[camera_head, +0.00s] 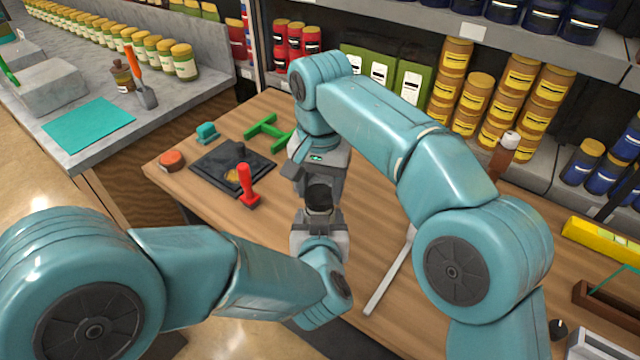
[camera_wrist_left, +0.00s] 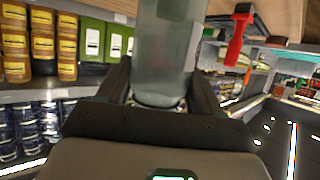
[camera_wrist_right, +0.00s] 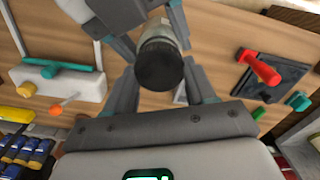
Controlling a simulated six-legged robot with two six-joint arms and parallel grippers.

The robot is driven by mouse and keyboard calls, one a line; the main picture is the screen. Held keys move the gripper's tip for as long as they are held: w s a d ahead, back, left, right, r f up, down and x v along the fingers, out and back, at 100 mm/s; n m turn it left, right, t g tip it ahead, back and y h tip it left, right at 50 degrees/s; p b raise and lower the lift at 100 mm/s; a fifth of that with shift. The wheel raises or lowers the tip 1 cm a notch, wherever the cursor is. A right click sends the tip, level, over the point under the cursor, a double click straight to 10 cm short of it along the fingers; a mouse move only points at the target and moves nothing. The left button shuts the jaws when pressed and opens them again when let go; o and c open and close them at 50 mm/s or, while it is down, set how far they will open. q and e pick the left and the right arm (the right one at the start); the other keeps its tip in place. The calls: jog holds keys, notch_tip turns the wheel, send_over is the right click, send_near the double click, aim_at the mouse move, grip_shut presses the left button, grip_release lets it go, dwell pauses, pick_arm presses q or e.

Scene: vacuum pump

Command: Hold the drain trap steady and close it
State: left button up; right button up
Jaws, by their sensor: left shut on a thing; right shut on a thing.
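The drain trap, a grey translucent cylinder (camera_wrist_left: 165,50), is between the two fingers of my left gripper (camera_wrist_left: 162,90), which is shut on it. Its black round end (camera_head: 319,197) shows in the head view between my two grippers, and also in the right wrist view (camera_wrist_right: 160,65). My right gripper (camera_head: 320,178) comes down from above and is shut on the black end. In the right wrist view its fingers (camera_wrist_right: 160,92) stand either side of it. My left gripper (camera_head: 320,232) is below in the head view. I cannot tell whether the black end is a fully seated cap.
A red-handled tool (camera_head: 246,185) stands by a black plate (camera_head: 215,168) on the wooden table. A light bar (camera_head: 390,272) lies right of my grippers. Stocked shelves stand behind.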

jog(key=shift+f, duration=0.5)
jog(key=m, duration=0.6)
jog(key=shift+d+m, duration=0.1)
jog(key=shift+m, duration=0.2)
jog(key=m, duration=0.5)
jog(key=shift+s, duration=0.1)
jog(key=m, duration=0.5)
jog(key=shift+s, duration=0.1)
jog(key=m, duration=0.6)
jog(key=shift+f, duration=0.1)
jog(key=o, duration=1.1)
jog(key=shift+c, duration=0.2)
